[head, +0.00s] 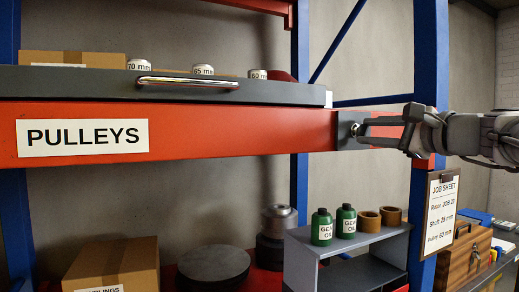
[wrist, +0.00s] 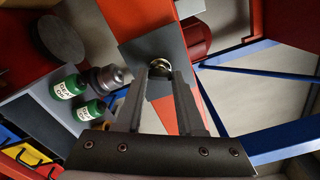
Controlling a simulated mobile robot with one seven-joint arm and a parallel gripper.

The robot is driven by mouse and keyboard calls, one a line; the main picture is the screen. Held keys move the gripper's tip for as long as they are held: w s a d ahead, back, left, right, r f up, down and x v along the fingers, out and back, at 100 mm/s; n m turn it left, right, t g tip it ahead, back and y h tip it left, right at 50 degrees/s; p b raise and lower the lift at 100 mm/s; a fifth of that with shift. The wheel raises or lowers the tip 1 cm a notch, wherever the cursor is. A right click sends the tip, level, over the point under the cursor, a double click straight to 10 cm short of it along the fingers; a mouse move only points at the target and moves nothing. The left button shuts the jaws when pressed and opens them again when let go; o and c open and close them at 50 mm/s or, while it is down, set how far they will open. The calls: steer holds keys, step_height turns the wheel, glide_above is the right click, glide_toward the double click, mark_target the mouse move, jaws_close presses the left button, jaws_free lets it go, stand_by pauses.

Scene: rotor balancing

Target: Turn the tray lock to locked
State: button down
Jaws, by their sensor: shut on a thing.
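The tray lock (head: 354,129) is a small metal knob on a dark grey plate (head: 343,136) at the right end of the red shelf beam. In the wrist view the lock (wrist: 160,63) shows as a shiny round piece between the finger ends. My gripper (head: 364,129) reaches in from the right and is shut on the lock; it also shows in the wrist view (wrist: 160,78). The fingers partly hide the lock, and I cannot read its setting. The dark grey tray (head: 70,82) with a metal handle (head: 188,82) sits above the beam.
A blue post (head: 430,60) stands close behind my gripper, with a job sheet (head: 441,213) hanging on it. Below are a grey shelf unit (head: 300,262) with green oil bottles (head: 322,228) and a cardboard box (head: 112,265). Labelled pulleys (head: 203,70) stand behind the tray front.

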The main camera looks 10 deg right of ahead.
steer(key=shift+n+b, duration=2.25)
steer(key=shift+n, duration=0.45)
steer(key=c, duration=0.5)
jaws_free()
steer(key=v, duration=1.7)
steer(key=shift+s, duration=0.2)
